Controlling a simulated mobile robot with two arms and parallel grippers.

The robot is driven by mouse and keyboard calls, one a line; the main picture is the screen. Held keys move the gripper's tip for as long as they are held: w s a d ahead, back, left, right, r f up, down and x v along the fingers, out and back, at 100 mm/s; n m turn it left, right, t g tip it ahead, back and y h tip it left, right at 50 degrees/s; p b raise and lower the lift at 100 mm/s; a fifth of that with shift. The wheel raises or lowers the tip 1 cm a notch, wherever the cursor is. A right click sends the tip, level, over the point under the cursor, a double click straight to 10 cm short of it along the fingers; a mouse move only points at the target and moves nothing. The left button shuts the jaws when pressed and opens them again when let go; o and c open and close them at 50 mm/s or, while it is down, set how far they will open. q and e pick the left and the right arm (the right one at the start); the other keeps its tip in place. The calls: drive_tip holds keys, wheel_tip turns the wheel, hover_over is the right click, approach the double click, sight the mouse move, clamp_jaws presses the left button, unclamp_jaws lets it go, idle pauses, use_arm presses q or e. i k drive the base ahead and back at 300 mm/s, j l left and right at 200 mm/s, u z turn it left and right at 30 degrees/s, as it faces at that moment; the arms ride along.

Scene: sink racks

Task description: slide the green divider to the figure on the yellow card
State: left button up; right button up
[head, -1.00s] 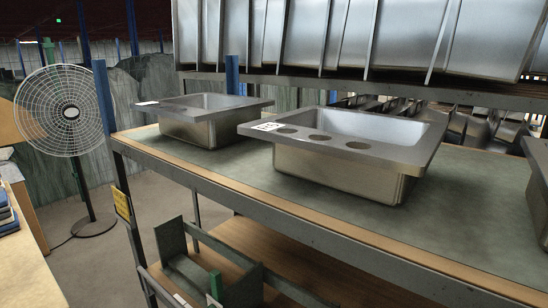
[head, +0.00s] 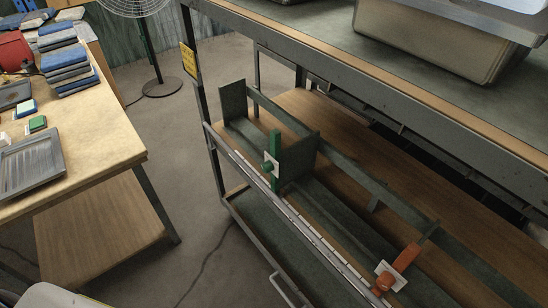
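The green divider (head: 276,158) stands upright across the rack's lower shelf, with a green knob (head: 268,167) on a white plate at its front. A grey-green panel extends behind it. A pale marked strip (head: 316,232) runs along the shelf's front rail, its figures too small to read. The yellow card (head: 189,60) hangs on the rack's left front post; its print is too small to read. Neither of my grippers is in view.
An orange divider (head: 405,258) with a knob and white plate stands farther right on the rail. A grey end plate (head: 233,100) closes the shelf's left side. A wooden table (head: 90,135) with blue stacks stands left. Open floor (head: 190,150) lies between table and rack.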

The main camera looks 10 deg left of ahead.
sight(290, 163)
drive_tip(key=k+j, duration=0.1)
drive_tip(key=j, duration=0.35)
drive_tip(key=k+j+u, duration=0.1)
drive_tip(key=j, duration=0.4)
drive_tip(key=k+j+u, duration=0.1)
drive_tip(key=j, duration=0.85)
drive_tip(key=k+u, duration=0.05)
